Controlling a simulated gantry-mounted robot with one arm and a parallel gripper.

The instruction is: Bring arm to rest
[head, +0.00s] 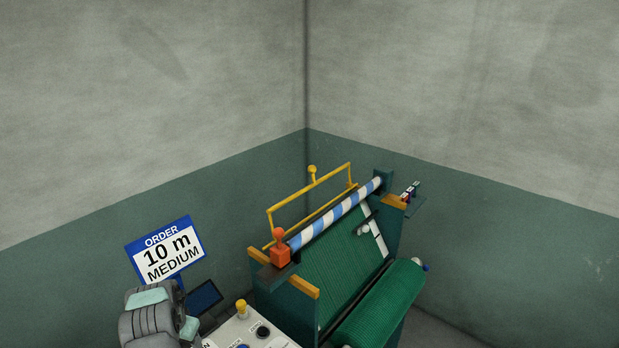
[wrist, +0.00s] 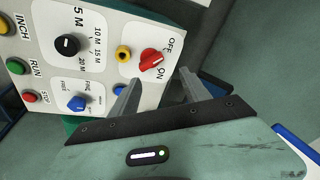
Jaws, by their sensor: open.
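My gripper (wrist: 158,76) is open in the wrist view, with nothing between its two grey fingers. The fingers reach over the edge of the white control panel (wrist: 140,20), beside a red OFF/ON switch (wrist: 150,61). I cannot tell whether they touch the panel. In the head view, a grey and pale green part of my arm (head: 150,315) shows at the lower left, left of the control panel (head: 233,333); the fingertips are not visible there.
The panel also carries a black length knob (wrist: 67,45), a blue knob (wrist: 77,103) and a green RUN button (wrist: 16,66). A netting machine with a green roll (head: 385,308) and yellow bar (head: 310,195) stands right. An order sign (head: 166,250) reads 10 m MEDIUM.

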